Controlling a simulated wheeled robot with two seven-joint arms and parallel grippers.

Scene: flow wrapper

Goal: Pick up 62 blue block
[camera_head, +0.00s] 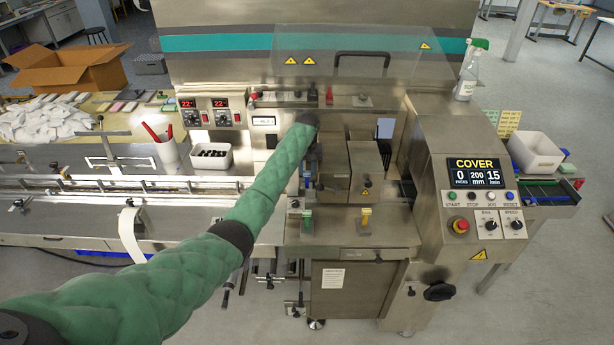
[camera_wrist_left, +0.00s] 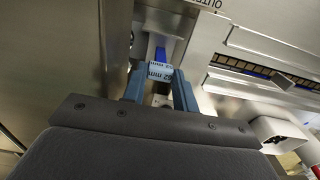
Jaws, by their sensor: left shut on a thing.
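In the left wrist view, the 62 blue block (camera_wrist_left: 160,70) shows a pale face marked "62 mm", with a blue part behind it. My left gripper (camera_wrist_left: 160,90) is shut on this block, one blue-grey finger on each side. In the head view, my green-sleeved left arm reaches over the machine from the lower left. Its dark wrist (camera_head: 308,119) is left of the metal housings in the machine's middle; the fingers and block are not clear there. Whether the block still touches its mount, I cannot tell. My right gripper is not in view.
A clear guard (camera_head: 350,60) hangs above the work area. Metal housings (camera_head: 366,165) stand right of my wrist. A green block (camera_head: 306,220) and a yellow block (camera_head: 366,215) sit on the front ledge. The control panel (camera_head: 480,172) is at right, a white bin (camera_head: 211,157) at left.

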